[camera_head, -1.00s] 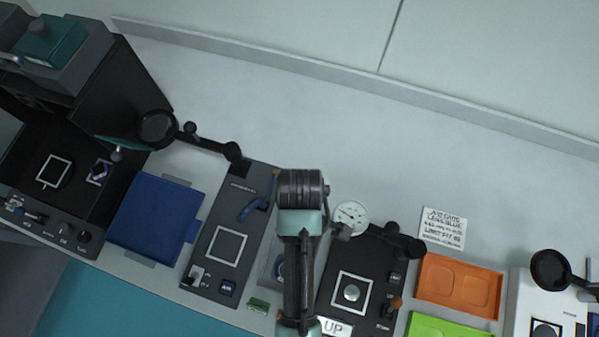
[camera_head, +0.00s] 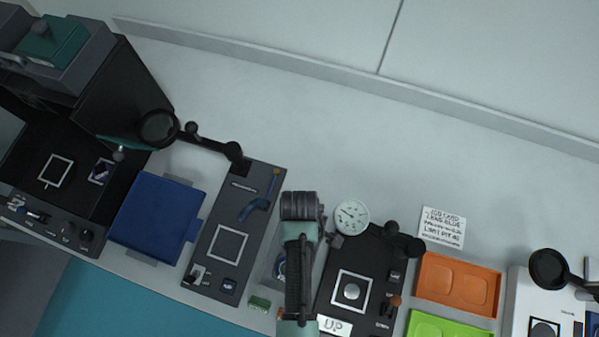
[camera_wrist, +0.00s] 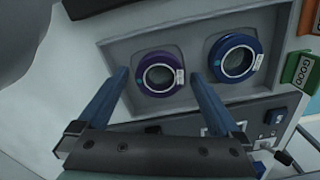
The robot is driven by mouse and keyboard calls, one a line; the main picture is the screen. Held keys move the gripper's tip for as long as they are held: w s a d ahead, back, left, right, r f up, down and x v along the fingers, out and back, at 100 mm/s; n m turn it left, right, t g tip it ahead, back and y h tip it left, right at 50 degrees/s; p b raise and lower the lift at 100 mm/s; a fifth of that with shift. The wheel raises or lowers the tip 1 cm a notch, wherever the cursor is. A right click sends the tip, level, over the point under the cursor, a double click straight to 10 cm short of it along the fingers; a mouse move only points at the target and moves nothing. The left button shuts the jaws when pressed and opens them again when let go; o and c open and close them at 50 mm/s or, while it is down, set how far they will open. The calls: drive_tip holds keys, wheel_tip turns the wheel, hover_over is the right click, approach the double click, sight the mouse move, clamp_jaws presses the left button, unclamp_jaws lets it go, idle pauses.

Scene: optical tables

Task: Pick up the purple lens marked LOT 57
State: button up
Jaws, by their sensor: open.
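A purple ring-shaped lens (camera_wrist: 159,73) sits in the left recess of a grey tray (camera_wrist: 190,43) in the wrist view. Its white label is too small to read. A blue lens (camera_wrist: 235,58) sits in the right recess. My gripper (camera_wrist: 158,76) is open and empty, with one blue finger on each side of the purple lens. I cannot tell whether the fingers touch the tray. In the head view my arm hides the gripper and most of the tray; part of one lens (camera_head: 280,268) shows beside the arm.
A black panel with a white square (camera_head: 368,285) and a dial gauge (camera_head: 352,216) stand right of my arm. A grey panel (camera_head: 228,245) and blue tray (camera_head: 158,217) are to the left. Orange (camera_head: 432,262) and green trays (camera_head: 417,327) lie right. The bench behind is clear.

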drive_tip(key=shift+r, duration=0.1)
drive_tip(key=c, duration=1.5)
